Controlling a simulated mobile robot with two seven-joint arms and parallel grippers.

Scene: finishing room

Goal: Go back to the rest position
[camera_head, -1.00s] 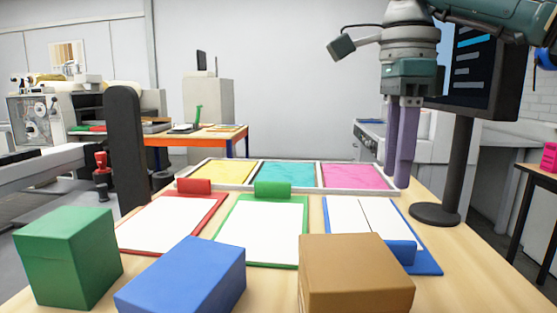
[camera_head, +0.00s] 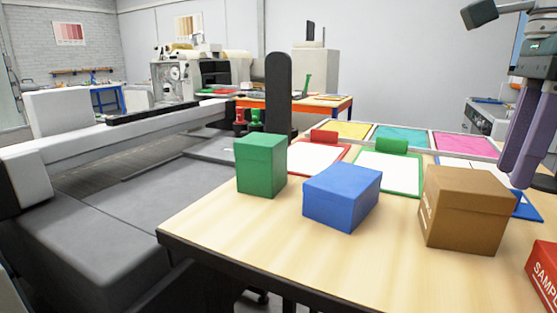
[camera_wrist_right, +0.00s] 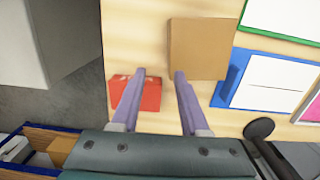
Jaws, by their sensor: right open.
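My right gripper (camera_head: 517,172) is at the right edge of the head view, pointing down, with its purple fingers apart and nothing between them. In the right wrist view its fingers (camera_wrist_right: 158,76) also stand apart, above the wooden table. There a red box (camera_wrist_right: 150,95) lies below, near the left finger, and a brown box (camera_wrist_right: 198,48) lies beyond the fingertips. My left gripper is not in view.
On the table (camera_head: 240,232) stand a green box (camera_head: 262,168), a blue box (camera_head: 342,197), the brown box (camera_head: 466,212) and the red box (camera_head: 545,275). Clipboards (camera_head: 318,156) and a tray with yellow, teal and pink sections (camera_head: 401,137) lie behind.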

